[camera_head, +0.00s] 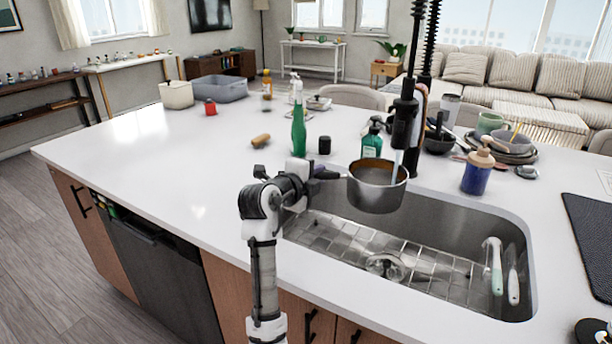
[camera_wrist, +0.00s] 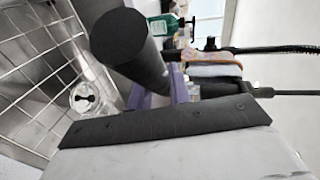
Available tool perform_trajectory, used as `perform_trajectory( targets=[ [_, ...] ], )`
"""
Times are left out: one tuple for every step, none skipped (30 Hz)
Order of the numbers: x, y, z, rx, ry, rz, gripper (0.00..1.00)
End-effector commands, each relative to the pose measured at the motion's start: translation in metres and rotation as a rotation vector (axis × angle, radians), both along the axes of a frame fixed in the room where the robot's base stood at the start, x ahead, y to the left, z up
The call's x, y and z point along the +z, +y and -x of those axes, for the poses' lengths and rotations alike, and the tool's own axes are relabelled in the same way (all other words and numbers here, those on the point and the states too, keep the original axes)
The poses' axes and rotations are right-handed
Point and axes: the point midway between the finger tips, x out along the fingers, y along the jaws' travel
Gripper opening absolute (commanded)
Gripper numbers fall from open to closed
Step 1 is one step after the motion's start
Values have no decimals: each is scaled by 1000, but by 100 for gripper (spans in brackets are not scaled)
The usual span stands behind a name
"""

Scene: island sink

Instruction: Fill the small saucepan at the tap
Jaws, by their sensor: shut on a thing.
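The small saucepan (camera_head: 376,196) is a steel pan held roughly level above the left part of the sink (camera_head: 440,215). My gripper (camera_head: 328,173) is at its left side and shut on its handle. In the wrist view, the black handle (camera_wrist: 128,38) sits at the purple fingers (camera_wrist: 168,88). The black tap (camera_head: 405,115) stands over the pan. A pale stream (camera_head: 396,160) runs from its spout down into the pan.
A wire rack (camera_head: 420,262) lines the sink floor, with brushes (camera_head: 495,265) at its right. A green soap bottle (camera_head: 371,143) stands behind the pan, and a blue pump bottle (camera_head: 477,173) to its right. The counter at left (camera_head: 160,150) is clear.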

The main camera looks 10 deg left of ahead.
Motion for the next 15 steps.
perform_trajectory(
  targets=[
    [3, -5, -3, -2, -4, 2, 0],
    [3, -7, -5, -2, -3, 1, 0],
    [3, -10, -7, -2, -3, 1, 0],
    [1, -12, -9, -2, -4, 2, 0],
    [1, -14, -11, -1, -4, 2, 0],
    [1, -17, -13, -1, -4, 1, 0],
    [1, -19, -15, -1, -5, 0, 0],
    [2, -22, -16, -1, -5, 0, 0],
    [1, -25, -19, -2, -5, 0, 0],
    [1, -27, -20, -2, -5, 0, 0],
    [1, -29, -22, -2, -4, 1, 0],
    [1, -32, -24, -2, -4, 2, 0],
    [1, -33, -26, -1, -4, 2, 0],
    [1, -35, -27, -1, -4, 2, 0],
    [2, -37, -29, 0, -4, 1, 0]
  ],
)
